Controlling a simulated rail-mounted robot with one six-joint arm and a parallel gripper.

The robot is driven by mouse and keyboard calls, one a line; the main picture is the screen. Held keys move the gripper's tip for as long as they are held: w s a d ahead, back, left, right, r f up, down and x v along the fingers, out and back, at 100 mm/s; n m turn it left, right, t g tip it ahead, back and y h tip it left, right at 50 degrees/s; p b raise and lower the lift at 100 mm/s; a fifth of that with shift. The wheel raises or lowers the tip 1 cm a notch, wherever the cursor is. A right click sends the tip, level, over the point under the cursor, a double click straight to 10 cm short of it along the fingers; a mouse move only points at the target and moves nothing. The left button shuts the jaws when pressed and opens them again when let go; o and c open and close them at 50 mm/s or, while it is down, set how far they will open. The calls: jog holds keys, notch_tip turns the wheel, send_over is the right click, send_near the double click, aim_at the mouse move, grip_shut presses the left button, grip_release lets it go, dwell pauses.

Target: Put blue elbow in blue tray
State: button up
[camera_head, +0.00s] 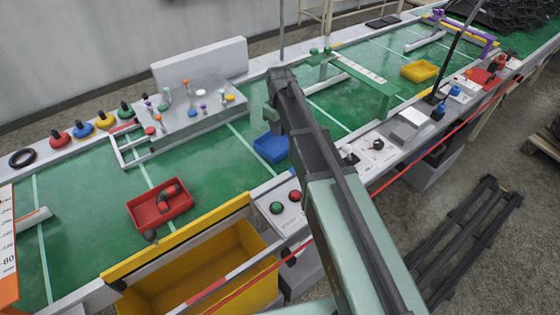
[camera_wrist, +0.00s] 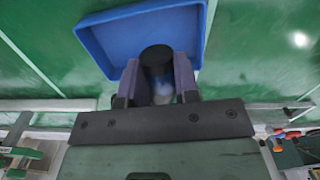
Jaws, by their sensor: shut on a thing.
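The blue tray (camera_head: 268,150) lies on the green table in the head view, partly covered by my arm. In the wrist view the blue tray (camera_wrist: 115,38) shows beyond the fingers at the top. My gripper (camera_wrist: 157,78) is shut on the blue elbow (camera_wrist: 160,82), which has a dark round end and a bluish, partly pale body between the two purple-grey fingers. The elbow's dark end overlaps the near part of the tray in the picture. Its height above the tray floor is unclear. In the head view my arm hides the elbow.
A red tray (camera_head: 148,213) with dark and red parts lies to the left. A yellow bin (camera_head: 205,280) stands in front. A yellow tray (camera_head: 419,71) and a green bar frame (camera_head: 365,80) are to the right. A grey fixture (camera_head: 190,112) with small parts stands behind.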

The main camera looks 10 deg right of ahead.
aim_at(280, 147)
notch_tip(280, 147, down, 9)
jog(key=b, duration=0.6)
jog(key=shift+r, duration=0.25)
jog(key=shift+f, duration=0.25)
jog(key=o, duration=1)
jog(key=shift+r, duration=0.1)
